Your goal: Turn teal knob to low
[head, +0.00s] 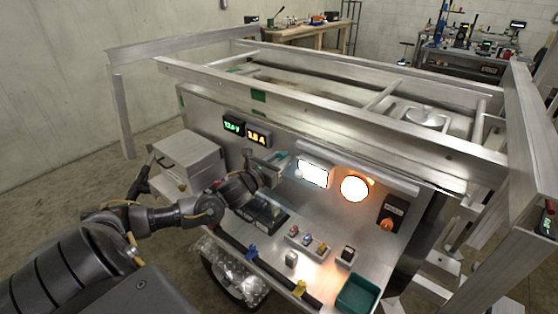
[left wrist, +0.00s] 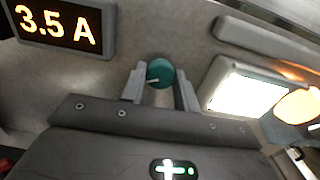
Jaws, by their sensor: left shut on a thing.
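The teal knob (left wrist: 159,72) is on the metal panel, with a pale pointer line on its face. In the left wrist view it sits between the two fingers of my left gripper (left wrist: 160,84), which is shut on it. In the head view my left gripper (head: 273,163) reaches the panel, and the knob is mostly hidden behind the fingers. I cannot read any low or high marks around the knob. My right gripper is not in view.
An amber display reading 3.5 A (left wrist: 60,25) is left of the knob. A lit white lamp (head: 313,174) and round orange lamp (head: 354,188) are right. An orange rotary switch (head: 387,225) is farther right. Below, a shelf holds small coloured parts and a green tray (head: 357,295).

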